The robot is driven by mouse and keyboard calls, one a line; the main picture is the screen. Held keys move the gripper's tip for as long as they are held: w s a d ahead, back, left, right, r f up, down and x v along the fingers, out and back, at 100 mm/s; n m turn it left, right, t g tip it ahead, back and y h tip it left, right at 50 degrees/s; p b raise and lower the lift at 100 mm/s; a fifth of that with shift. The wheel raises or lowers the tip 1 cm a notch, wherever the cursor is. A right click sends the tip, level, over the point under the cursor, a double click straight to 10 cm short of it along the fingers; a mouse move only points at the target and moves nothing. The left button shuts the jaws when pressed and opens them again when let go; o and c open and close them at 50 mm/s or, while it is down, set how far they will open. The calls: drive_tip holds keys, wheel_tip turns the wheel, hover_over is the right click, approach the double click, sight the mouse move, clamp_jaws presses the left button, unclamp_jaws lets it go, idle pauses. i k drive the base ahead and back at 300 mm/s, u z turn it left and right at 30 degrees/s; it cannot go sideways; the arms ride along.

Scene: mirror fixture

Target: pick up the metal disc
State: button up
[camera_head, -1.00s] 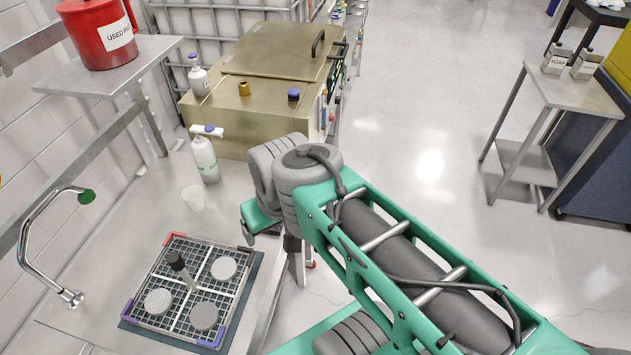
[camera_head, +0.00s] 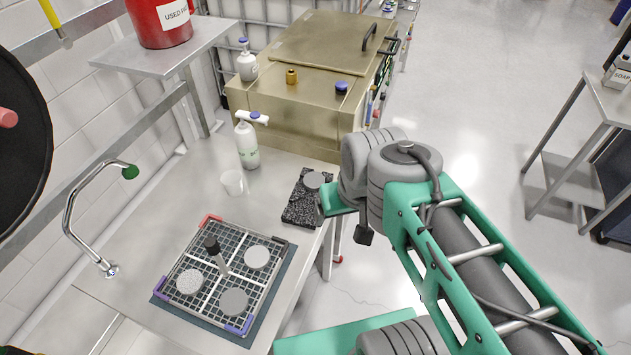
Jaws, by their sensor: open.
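Several round grey discs are in view. Three lie in the gridded rack (camera_head: 214,322) on the counter: a speckled disc on the left (camera_head: 189,281), a paler disc at upper right (camera_head: 257,257) and a darker disc at the front (camera_head: 233,301). A fourth grey disc (camera_head: 314,180) lies on a black speckled block (camera_head: 300,207) near the counter's right edge. I cannot tell which one the task means. My gripper (camera_head: 345,223) is open, just right of the black block by the counter edge. The arm partly hides its fingers.
A dark-topped post (camera_head: 212,245) stands upright in the rack. A white cup (camera_head: 233,182), a spray bottle (camera_head: 247,143) and a curved faucet (camera_head: 72,215) are around the counter. A brass-coloured box (camera_head: 290,110) stands behind.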

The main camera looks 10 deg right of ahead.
sight(313, 181)
drive_tip(key=u, duration=4.6)
drive_tip(key=k, duration=1.7)
drive_tip(key=z, duration=0.6)
